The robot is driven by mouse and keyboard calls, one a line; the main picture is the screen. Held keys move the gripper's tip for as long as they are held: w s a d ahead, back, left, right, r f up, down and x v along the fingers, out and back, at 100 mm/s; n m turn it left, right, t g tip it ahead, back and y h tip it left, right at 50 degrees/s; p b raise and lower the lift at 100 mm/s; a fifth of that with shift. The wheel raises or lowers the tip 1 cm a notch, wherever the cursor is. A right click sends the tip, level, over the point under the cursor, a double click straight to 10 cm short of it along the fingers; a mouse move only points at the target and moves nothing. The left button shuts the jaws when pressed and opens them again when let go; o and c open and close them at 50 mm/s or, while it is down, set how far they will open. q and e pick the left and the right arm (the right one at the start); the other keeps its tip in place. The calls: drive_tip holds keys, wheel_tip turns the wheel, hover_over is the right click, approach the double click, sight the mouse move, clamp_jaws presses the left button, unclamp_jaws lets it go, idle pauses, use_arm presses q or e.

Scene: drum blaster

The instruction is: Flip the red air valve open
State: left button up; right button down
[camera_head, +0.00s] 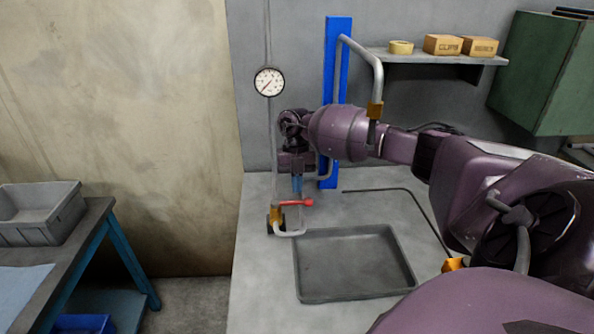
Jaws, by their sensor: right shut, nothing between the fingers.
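The red air valve (296,202) has a red lever that lies about level, pointing right from a brass body (276,215) low on a thin grey vertical pipe. My right arm reaches in from the right, and my right gripper (297,187) points down just above the red lever in the picture. Its fingers are shut with nothing between them. Whether the fingertips touch the lever I cannot tell. My left gripper is not in view.
A round gauge (269,82) sits on the pipe above the valve. A blue post (331,184) and a bent grey pipe (360,53) stand behind my arm. A dark empty tray (399,288) lies in front on the grey surface. A grey bin (62,214) is at left.

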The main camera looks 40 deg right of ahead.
drive_tip(key=shift+s+a+f, duration=0.15)
drive_tip(key=shift+s+a, duration=0.4)
drive_tip(key=shift+s, duration=0.1)
drive_tip(key=shift+s+m+p, duration=0.2)
drive_tip(key=shift+m+p, duration=0.2)
drive_tip(key=shift+p, duration=0.2)
drive_tip(key=shift+s+a, duration=0.1)
